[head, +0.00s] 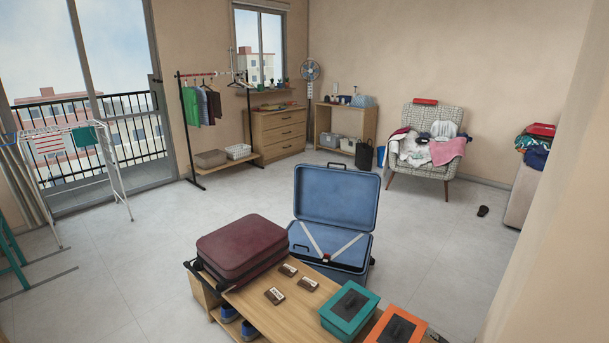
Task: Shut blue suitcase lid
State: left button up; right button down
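The blue suitcase (351,255) stands open in the head view, just behind the wooden bench. Its lid (337,196) is raised close to upright at the back, with the inner side facing me. Pale straps cross over the inside of the base, and a dark handle shows at its front. The lower part of the suitcase is hidden by the bench. Neither of my grippers is in view, and nothing touches the lid.
The bench (262,297) holds a closed maroon suitcase (246,245), small brown tags, a teal box (349,310) and an orange box (396,328). An armchair (428,150) with clothes stands behind right. A drying rack (85,165) stands left. Open floor surrounds the blue suitcase's back and right.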

aim_at(341, 197)
jog(key=u, duration=1.35)
jog(key=i, duration=5.65)
jog(key=z, duration=2.3)
jog(key=i, duration=3.25)
